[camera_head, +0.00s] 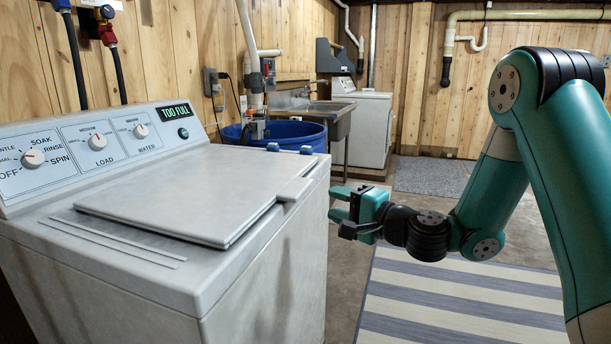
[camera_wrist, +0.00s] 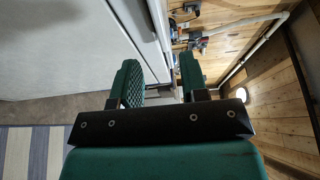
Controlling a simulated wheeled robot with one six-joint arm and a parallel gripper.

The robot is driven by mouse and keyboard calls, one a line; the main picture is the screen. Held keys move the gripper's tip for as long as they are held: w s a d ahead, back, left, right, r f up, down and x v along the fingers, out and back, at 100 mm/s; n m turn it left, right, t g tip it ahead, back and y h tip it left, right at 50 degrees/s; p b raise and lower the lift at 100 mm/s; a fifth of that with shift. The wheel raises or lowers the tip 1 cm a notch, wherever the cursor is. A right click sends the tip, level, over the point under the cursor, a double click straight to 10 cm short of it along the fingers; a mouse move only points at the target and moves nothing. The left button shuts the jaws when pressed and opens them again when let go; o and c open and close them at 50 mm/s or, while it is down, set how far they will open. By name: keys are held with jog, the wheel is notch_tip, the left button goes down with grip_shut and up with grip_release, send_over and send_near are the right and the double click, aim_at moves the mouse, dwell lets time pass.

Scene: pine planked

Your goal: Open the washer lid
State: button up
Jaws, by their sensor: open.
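The washer (camera_head: 280,270) is a white top-loader at the left in the head view. Its lid (camera_head: 190,190) lies flat and shut on the top, with a small tab handle (camera_head: 295,188) at its right front edge. My gripper (camera_head: 336,204) is open and empty, just right of the washer's front and slightly below the tab, apart from the lid. In the wrist view, the two green fingers (camera_wrist: 160,78) are spread, and the pale washer (camera_wrist: 70,45) fills the upper left. I cannot pick out the tab clearly there.
The control panel (camera_head: 95,150) has dials and a display reading "TOO FULL". A blue tub (camera_head: 310,137), a sink (camera_head: 335,108) and another white machine (camera_head: 375,130) stand behind. A striped rug (camera_head: 450,305) and a grey mat (camera_head: 430,176) lie on the floor. Space right of the washer is open.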

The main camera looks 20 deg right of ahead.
aim_at(305, 191)
jog(key=p+x, duration=0.3)
jog(key=x, duration=0.6)
jog(key=shift+a, duration=0.15)
grip_shut()
